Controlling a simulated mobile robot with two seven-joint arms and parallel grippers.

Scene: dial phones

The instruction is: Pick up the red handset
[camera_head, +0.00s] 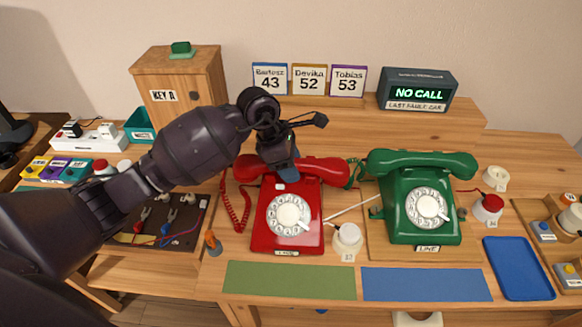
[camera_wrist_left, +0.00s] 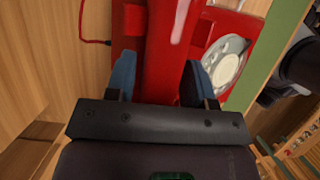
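The red handset (camera_head: 292,168) lies across the cradle of the red phone (camera_head: 287,220), left of centre in the head view. My left gripper (camera_head: 282,165) is over the middle of the handset, pointing down. In the left wrist view its blue fingertips (camera_wrist_left: 160,78) are apart, one on each side of the red handset (camera_wrist_left: 166,50). The handset's grip runs between them; I cannot tell whether either finger touches it. In the head view the gripper and wrist hide part of the handset. My right gripper is not in view.
A green phone (camera_head: 425,200) with its handset stands to the right. A white knob (camera_head: 346,241) stands by the red phone's right front corner. A coiled red cord (camera_head: 236,205) hangs at its left. Green and blue mats (camera_head: 290,280) lie bare in front. A wooden key box (camera_head: 180,80) stands behind left.

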